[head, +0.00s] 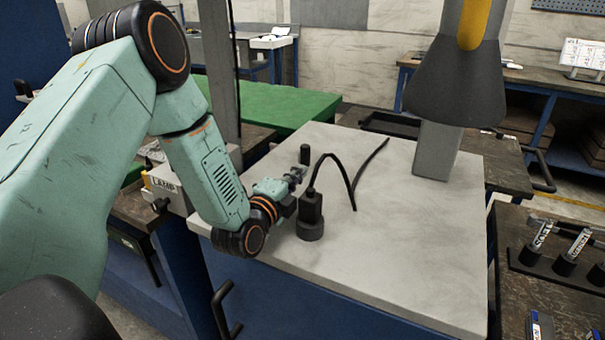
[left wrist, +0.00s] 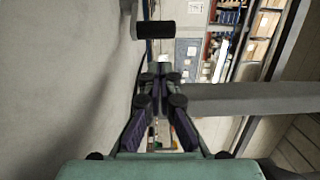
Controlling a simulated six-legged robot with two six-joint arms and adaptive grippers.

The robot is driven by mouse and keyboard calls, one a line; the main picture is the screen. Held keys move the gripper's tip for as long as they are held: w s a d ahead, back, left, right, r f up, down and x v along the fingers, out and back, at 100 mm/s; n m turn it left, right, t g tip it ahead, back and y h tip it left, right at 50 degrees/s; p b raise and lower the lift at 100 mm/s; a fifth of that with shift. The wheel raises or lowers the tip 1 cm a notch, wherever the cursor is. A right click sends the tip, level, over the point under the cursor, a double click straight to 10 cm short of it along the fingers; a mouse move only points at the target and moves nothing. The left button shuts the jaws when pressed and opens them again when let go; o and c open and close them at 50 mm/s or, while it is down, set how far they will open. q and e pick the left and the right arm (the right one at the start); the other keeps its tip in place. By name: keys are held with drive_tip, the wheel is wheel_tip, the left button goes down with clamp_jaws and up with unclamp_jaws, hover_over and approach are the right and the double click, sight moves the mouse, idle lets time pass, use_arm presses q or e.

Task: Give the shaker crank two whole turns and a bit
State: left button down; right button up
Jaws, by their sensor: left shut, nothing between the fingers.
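The crank's black upright handle (head: 305,154) stands just past my left fingertips in the head view. In the left wrist view the black grip (left wrist: 155,30) lies across the top, joined to a grey arm (left wrist: 129,14). My left gripper (head: 297,173) is shut and empty close to the handle, over the pale worktop. In the left wrist view its fingers (left wrist: 162,70) meet below the grip, with a small gap between. The crank's hub and the shaker body are hidden or cannot be told apart. My right gripper is not in view.
A black plug-like block (head: 310,207) with a looping cable stands on the pale worktop (head: 400,255), right beside my gripper. A grey post (head: 437,150) under a dark cone rises at the back right.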

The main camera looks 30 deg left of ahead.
sight(304, 152)
use_arm(q)
drive_tip(key=w, duration=0.7)
drive_tip(key=shift+a+f, duration=0.2)
drive_tip(key=shift+w+b, duration=0.25)
drive_tip(key=shift+b, duration=0.05)
drive_tip(key=shift+a+r, duration=0.1)
drive_tip(key=shift+r, duration=0.15)
drive_tip(key=shift+w+f, duration=0.2)
drive_tip(key=shift+w, duration=0.05)
drive_tip(key=shift+s+a+r+p, duration=0.2)
drive_tip(key=shift+s+p, duration=0.1)
drive_tip(key=shift+s, duration=0.15)
drive_tip(key=shift+a, duration=0.1)
